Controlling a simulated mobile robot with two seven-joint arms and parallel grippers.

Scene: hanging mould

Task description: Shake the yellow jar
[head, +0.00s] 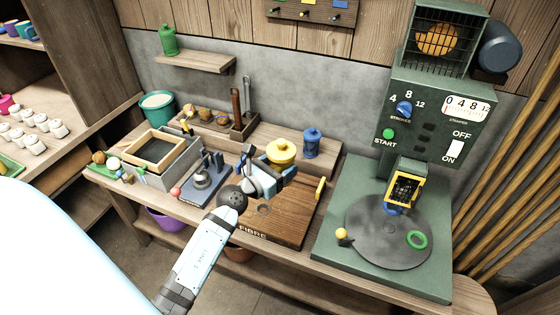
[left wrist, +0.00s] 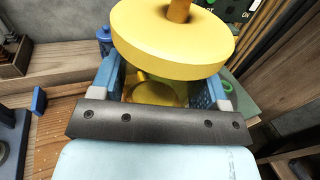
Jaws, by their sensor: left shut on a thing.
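The yellow jar (head: 281,151) is in my left gripper (head: 276,172), over the back of the wooden board marked FIBRE (head: 285,215). In the left wrist view its broad yellow lid (left wrist: 172,45) with a brown knob faces the camera, and yellow shows below it between the blue fingers (left wrist: 160,92). The gripper is shut on the jar. The jar looks roughly upright. I cannot tell whether its base touches anything, as the gripper hides its lower part. My right gripper is in neither view.
A blue jar (head: 311,143) stands close behind to the right. A green stamper machine (head: 435,120) with a round dark plate (head: 385,238) is at the right. A framed box (head: 160,150) and a small press (head: 203,178) stand to the left. The board's front is mostly clear.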

